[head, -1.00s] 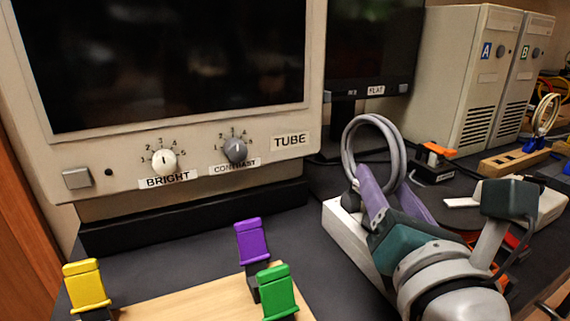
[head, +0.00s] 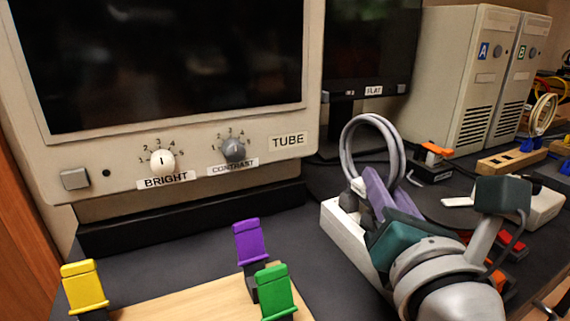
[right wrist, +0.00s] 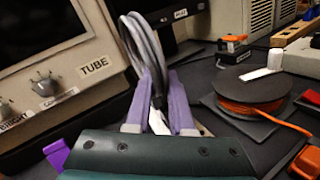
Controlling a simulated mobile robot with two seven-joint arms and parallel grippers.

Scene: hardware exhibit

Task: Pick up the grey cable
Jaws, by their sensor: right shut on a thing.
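The grey cable (head: 372,128) is a coiled loop standing upright at the back of the white box (head: 347,242). Dark grey plug-like ends show low at its left side, by the box. My right gripper (head: 382,184) has purple fingers and reaches in from the lower right. Its fingers are shut on the lower part of the cable. In the right wrist view, the cable (right wrist: 140,42) rises from between the two purple fingers (right wrist: 159,84). The exact grip point is partly hidden by the fingers. My left gripper is not in view.
The TUBE monitor (head: 232,186) stands left, the FLAT monitor (head: 375,91) behind. A wooden board with yellow (head: 84,287), purple (head: 250,242) and green (head: 276,291) pegs lies in front. An orange cable reel (right wrist: 252,92) sits right of the gripper. Computer towers (head: 462,75) stand at back right.

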